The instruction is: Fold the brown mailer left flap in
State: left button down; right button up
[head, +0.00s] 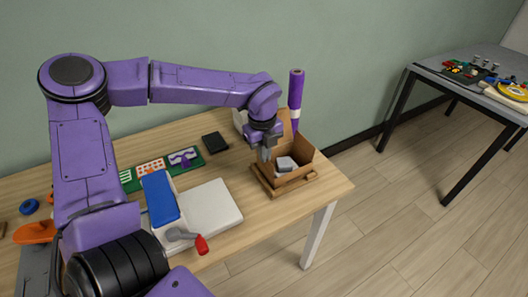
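The brown mailer (303,157) is an open cardboard box near the right end of the wooden table. A pale grey-white item (286,163) shows inside it. A brown panel stands up at its back. My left gripper (265,155) points down at the mailer's left side, close to or touching it. The gripper and wrist cover much of that side, so I cannot make out the left flap clearly. The fingertips are small and dark, and I cannot tell whether they are apart. My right gripper is not in view.
The mailer sits on a small wooden tray (292,190). A purple cylinder with a white band (296,90) rises behind it. A white device with a blue top (160,199), a red-tipped lever and a black block (215,143) lie left. A grey table (470,75) stands right.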

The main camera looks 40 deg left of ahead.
aim_at(266, 166)
pick_arm(q)
jog(key=shift+w+d+f+g+y+p, duration=0.2)
jog(key=shift+w+g+y+p, duration=0.3)
jog(key=shift+g+p, duration=0.45)
jog(key=shift+w+d+f+g+y+p, duration=0.1)
jog(key=shift+w+d+g+y+p, duration=0.2)
jog(key=shift+w+g+p, duration=0.65)
jog(key=shift+w+d+f+g+y+p, duration=0.15)
jog(key=shift+g+y+p, duration=0.45)
jog(key=shift+g, duration=0.7)
jog(key=c, duration=1.4)
grip_release()
jog(key=shift+o, duration=0.2)
